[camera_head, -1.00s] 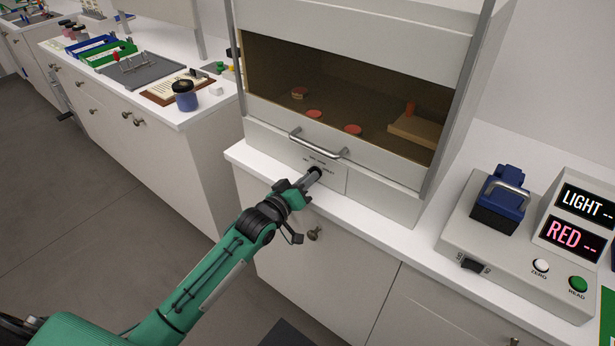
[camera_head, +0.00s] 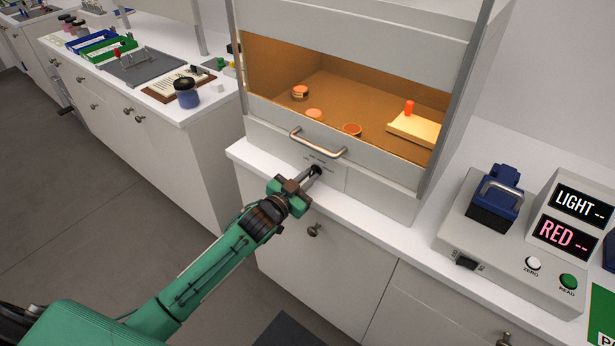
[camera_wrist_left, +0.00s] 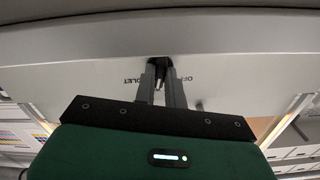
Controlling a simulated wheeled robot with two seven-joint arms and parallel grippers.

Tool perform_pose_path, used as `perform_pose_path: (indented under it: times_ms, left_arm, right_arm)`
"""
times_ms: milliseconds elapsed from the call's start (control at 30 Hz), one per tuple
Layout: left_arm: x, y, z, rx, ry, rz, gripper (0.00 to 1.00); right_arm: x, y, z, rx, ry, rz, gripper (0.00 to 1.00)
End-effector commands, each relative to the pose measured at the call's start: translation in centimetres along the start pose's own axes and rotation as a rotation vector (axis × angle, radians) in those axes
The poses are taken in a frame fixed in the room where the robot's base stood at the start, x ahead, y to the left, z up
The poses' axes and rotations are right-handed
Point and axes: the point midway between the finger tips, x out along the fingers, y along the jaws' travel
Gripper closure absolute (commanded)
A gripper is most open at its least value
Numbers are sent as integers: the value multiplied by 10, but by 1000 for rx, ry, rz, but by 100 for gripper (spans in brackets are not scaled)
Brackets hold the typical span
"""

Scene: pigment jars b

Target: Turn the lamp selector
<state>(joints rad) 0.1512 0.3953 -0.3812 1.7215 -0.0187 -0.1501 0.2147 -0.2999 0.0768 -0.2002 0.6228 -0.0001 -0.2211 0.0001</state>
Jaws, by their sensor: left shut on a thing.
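The lamp selector is a small dark knob (camera_head: 316,170) on the front panel below the cabinet's handle. In the left wrist view the knob (camera_wrist_left: 159,66) sits between lettering that is partly hidden. My left gripper (camera_head: 313,174) reaches it from the front and is shut on it; its two fingers also show in the left wrist view (camera_wrist_left: 161,82). The cabinet (camera_head: 350,50) is lit inside with warm orange light. My right gripper is not in view.
Inside the cabinet are several round orange-topped items and a board (camera_head: 418,129) with a red-orange peg. A metal handle (camera_head: 318,146) crosses the front above the knob. A meter (camera_head: 500,245) stands at right; a blue jar (camera_head: 187,95) stands on the left bench.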

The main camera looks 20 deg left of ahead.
Motion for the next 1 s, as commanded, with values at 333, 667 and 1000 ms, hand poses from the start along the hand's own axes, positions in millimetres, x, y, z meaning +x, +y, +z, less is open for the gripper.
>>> perform_pose_path:
  times_ms: [333,667,1000]
  left_arm:
    - [0,0,0,113,1,0,100]
    - [0,0,0,125,1,0,100]
    - [0,0,0,124,1,0,66]
  right_arm:
    - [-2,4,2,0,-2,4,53]
    - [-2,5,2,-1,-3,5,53]
    - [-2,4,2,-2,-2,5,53]
